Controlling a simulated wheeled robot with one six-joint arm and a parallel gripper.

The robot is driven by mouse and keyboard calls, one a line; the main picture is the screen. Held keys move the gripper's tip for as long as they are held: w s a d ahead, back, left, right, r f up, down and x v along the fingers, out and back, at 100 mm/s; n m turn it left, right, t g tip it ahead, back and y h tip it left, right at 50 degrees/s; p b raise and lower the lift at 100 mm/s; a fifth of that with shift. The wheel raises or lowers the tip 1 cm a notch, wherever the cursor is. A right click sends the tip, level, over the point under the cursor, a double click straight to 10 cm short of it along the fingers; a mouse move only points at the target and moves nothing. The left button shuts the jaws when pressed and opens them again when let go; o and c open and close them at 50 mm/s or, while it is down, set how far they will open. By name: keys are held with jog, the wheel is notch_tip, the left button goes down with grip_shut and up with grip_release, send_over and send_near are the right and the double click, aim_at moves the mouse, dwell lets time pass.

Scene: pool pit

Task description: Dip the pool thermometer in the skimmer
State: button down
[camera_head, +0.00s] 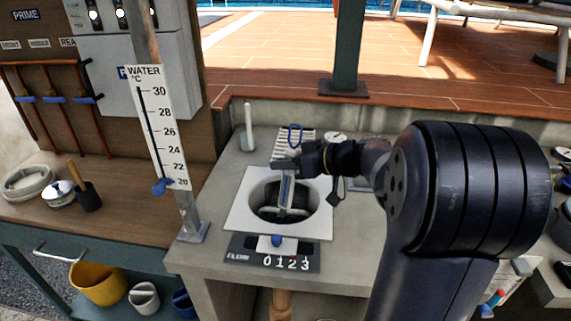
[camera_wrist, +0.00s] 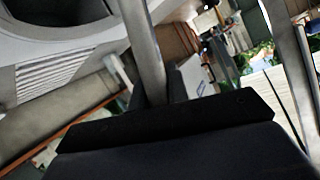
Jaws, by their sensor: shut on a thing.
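The skimmer (camera_head: 240,215) is a white square plate with a round dark opening, set in the grey counter. My gripper (camera_head: 286,168) is above the far part of the opening, shut on the pool thermometer (camera_head: 287,190). The wrist view shows part of the skimmer's opening (camera_wrist: 45,12) at upper left and a dark part of my gripper across the bottom.
A temperature scale board (camera_head: 158,128) on a post stands left of the skimmer. A striped grate (camera_head: 288,146) and a blue loop (camera_head: 296,134) are behind. A green post (camera_head: 347,50) rises farther back.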

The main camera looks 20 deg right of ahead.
aim_at(281, 187)
jog(key=shift+s+a+f+b, duration=0.2)
jog(key=shift+f+b, duration=0.8)
jog(key=shift+b, duration=0.25)
jog(key=shift+s+a+f+b, duration=0.15)
jog(key=shift+f+b, duration=0.9)
jog(key=shift+b, duration=0.25)
jog(key=shift+s+a+f+b, duration=0.2)
jog(key=shift+f+b, duration=0.8)
jog(key=shift+b, duration=0.25)
dwell(3.3)
